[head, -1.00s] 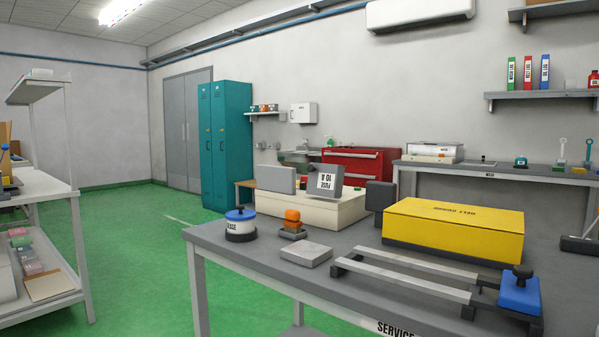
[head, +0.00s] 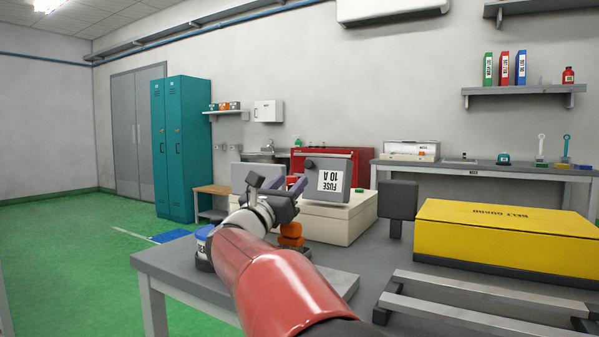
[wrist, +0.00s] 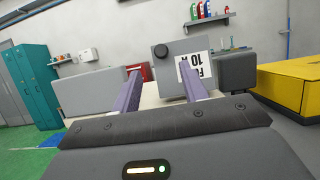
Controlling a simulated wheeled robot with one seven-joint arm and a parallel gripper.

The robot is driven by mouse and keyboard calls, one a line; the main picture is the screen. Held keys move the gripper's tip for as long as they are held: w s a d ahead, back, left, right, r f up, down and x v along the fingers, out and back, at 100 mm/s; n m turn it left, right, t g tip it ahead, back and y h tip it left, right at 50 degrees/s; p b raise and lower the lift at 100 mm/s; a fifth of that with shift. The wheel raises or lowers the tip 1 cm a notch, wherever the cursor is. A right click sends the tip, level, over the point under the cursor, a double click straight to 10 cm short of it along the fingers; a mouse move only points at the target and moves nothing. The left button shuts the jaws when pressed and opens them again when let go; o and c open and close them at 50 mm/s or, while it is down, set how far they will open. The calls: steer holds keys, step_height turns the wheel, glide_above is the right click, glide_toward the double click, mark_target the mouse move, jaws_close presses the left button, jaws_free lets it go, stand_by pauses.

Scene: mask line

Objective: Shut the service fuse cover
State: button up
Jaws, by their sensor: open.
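The fuse cover (head: 318,200) is a grey block with a dark round knob and a white "FUSE 10 A" label. It stands raised above the cream box (head: 345,226), slightly tilted. It also shows in the wrist view (wrist: 172,72), ahead of my gripper, with the right finger overlapping its label. A plain grey panel (wrist: 92,92) stands left of it. My gripper (wrist: 160,72) is open, with its purple fingers apart and nothing clearly held between them. In the head view my gripper (head: 285,186) is just left of the cover; contact cannot be told.
A yellow belt guard (head: 500,235) and a dark grey block (head: 398,202) stand right of the cream box. Metal rails (head: 470,310) lie in front. An orange-topped item (head: 290,233) and a blue-lidded pot (head: 203,248) are beside my arm.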

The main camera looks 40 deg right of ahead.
mark_target(307, 165)
steer(key=p+x, duration=0.2)
steer(key=x, duration=0.5)
steer(key=shift+d+r, duration=0.15)
steer(key=shift+d, duration=0.15)
jaws_close()
